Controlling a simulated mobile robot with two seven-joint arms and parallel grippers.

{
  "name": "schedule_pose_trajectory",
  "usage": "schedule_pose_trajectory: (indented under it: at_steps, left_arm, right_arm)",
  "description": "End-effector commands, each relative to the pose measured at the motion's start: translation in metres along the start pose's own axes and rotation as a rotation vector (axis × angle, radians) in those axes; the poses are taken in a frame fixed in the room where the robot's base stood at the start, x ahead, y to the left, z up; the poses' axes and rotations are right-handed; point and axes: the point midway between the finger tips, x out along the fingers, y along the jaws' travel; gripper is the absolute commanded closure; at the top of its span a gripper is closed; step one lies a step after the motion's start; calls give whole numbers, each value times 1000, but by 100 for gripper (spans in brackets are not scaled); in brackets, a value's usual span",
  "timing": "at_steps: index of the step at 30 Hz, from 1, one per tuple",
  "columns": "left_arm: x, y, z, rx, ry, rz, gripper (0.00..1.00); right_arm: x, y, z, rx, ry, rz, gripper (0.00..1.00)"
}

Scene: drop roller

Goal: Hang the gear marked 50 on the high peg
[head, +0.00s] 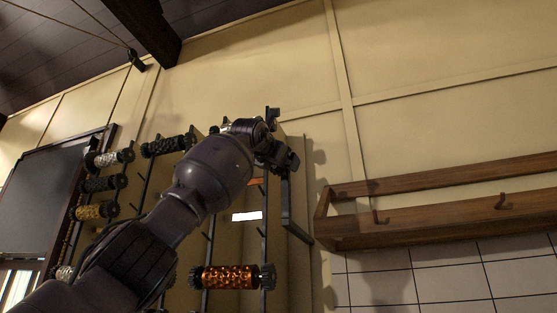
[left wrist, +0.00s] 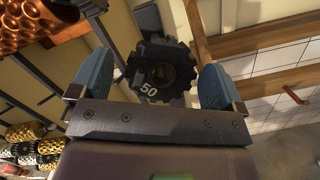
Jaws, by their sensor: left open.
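The gear marked 50 (left wrist: 150,88) is dark and toothed with a round centre hole. In the left wrist view it sits between the two blue fingers of my left gripper (left wrist: 162,85), which is open with a finger apart on each side. Whether the gear hangs on a peg is not clear. In the head view my left arm reaches up from the bottom left, and my left gripper (head: 277,150) is at the upper right part of the rack; the gear cannot be made out there. The high peg cannot be singled out. My right gripper is not in view.
A wall rack holds several studded rollers, including an orange one (head: 230,277) below my arm and a yellow one (head: 92,211) at left. A white label (head: 246,216) shows on the rack's panel. A wooden shelf (head: 430,212) with hooks is at right. Bare wall lies above.

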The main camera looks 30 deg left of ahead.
Motion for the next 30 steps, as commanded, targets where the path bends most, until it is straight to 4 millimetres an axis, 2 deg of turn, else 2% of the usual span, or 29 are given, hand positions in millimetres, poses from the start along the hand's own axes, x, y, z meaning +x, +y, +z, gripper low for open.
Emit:
schedule_pose_trajectory:
  at_steps: [8,13,22,30]
  left_arm:
    - [-7,0,-1,0,0,0,6]
    - [-29,-1,-3,1,-1,1,6]
    - [-82,-2,-3,1,-2,0,6]
    - [-106,0,-1,0,-1,0,6]
  right_arm:
    - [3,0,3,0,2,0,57]
    - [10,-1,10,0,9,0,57]
    - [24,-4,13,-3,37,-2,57]
    - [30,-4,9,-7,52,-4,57]
